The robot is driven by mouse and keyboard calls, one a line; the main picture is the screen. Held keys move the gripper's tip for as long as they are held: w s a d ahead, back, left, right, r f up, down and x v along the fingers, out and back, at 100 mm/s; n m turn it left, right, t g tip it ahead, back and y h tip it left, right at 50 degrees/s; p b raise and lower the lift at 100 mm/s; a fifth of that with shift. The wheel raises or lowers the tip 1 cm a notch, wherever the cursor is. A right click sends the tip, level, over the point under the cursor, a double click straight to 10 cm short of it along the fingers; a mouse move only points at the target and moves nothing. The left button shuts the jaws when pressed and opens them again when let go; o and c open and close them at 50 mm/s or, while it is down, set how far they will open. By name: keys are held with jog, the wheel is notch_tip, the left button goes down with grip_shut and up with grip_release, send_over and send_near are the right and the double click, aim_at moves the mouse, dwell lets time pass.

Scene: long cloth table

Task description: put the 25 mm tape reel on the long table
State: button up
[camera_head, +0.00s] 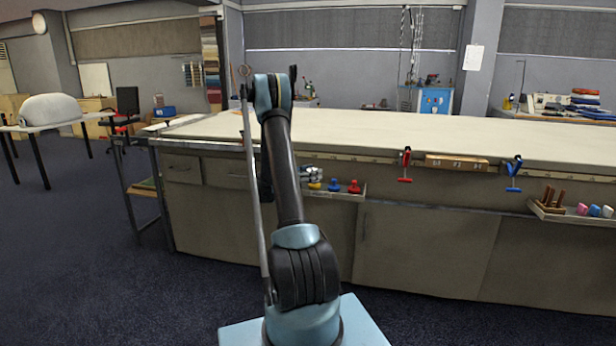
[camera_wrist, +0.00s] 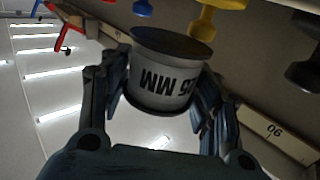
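The 25 mm tape reel (camera_wrist: 165,82) is a pale grey tub-shaped piece with a dark top and upside-down "25 MM" lettering, seen in the wrist view. My gripper (camera_wrist: 165,95) has one finger against each side of it. In the head view my gripper (camera_head: 311,174) is in front of the long table, below its top, beside a small shelf; my arm partly hides it, and I cannot make out the reel clearly there. The long table (camera_head: 420,133) has a wide, pale cloth top.
Yellow (camera_head: 315,185), blue (camera_head: 333,185) and red (camera_head: 354,187) knobbed pieces stand on the small shelf (camera_head: 352,196). Red (camera_head: 405,164) and blue (camera_head: 514,173) clamps hang on the table front. A right tray (camera_head: 560,215) holds handled pieces. The tabletop is largely clear.

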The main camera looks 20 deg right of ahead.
jog(key=o, duration=0.3)
jog(key=shift+a, duration=0.1)
